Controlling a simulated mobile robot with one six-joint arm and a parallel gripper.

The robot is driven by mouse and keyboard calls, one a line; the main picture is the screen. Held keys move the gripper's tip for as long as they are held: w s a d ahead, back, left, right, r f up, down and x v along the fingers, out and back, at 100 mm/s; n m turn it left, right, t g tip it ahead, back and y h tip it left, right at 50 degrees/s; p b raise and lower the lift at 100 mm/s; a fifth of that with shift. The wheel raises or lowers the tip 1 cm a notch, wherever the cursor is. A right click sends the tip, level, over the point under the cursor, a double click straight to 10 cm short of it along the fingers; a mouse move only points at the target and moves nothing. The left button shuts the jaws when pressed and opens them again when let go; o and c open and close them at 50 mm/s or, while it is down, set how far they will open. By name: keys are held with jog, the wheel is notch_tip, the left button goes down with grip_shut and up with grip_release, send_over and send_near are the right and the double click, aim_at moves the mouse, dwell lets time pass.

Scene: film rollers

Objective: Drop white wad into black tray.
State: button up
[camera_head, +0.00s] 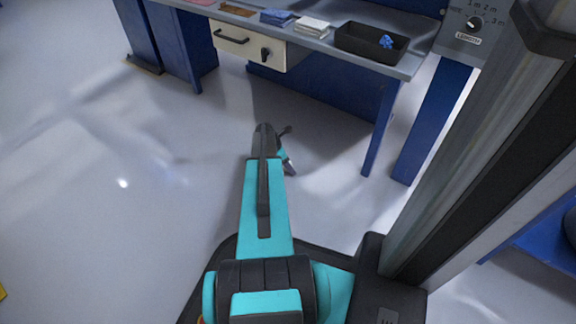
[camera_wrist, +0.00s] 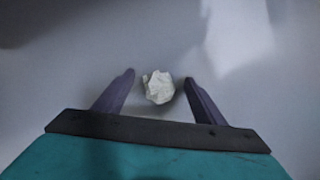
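The white wad (camera_wrist: 159,87) is a crumpled ball on the grey floor. In the wrist view it lies between and slightly beyond the two fingertips of my gripper (camera_wrist: 158,80), with a gap on each side. My gripper is open and empty. In the head view my arm reaches down toward the floor, and its end (camera_head: 289,168) is mostly hidden behind the arm; the wad is hidden there. The black tray (camera_head: 351,46) stands on the workbench at the top right, with a blue crumpled thing (camera_head: 386,41) in it.
The blue workbench (camera_head: 412,64) runs along the top, with a drawer (camera_head: 240,43), a blue stack (camera_head: 277,17) and a white stack (camera_head: 311,26). Its leg (camera_head: 381,127) stands right of my arm. A control panel (camera_head: 468,27) is beyond it.

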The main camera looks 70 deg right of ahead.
jog(key=c, duration=1.1)
jog(key=shift+r, duration=0.1)
jog(key=shift+r+p, duration=1.2)
jog(key=shift+r, duration=0.2)
jog(key=w+a+p, duration=0.2)
jog(key=w+a, duration=0.1)
jog(key=w+a+r+p, duration=0.1)
jog(key=w+a+p, duration=0.1)
jog(key=w+a, duration=0.1)
jog(key=w+a+r+p, duration=0.1)
jog(key=w+a+p, duration=0.1)
jog(key=w+a, duration=0.1)
jog(key=shift+w+a, duration=0.4)
jog(key=shift+a, duration=0.4)
jog(key=shift+w+a, duration=0.55)
jog(key=shift+a, duration=0.05)
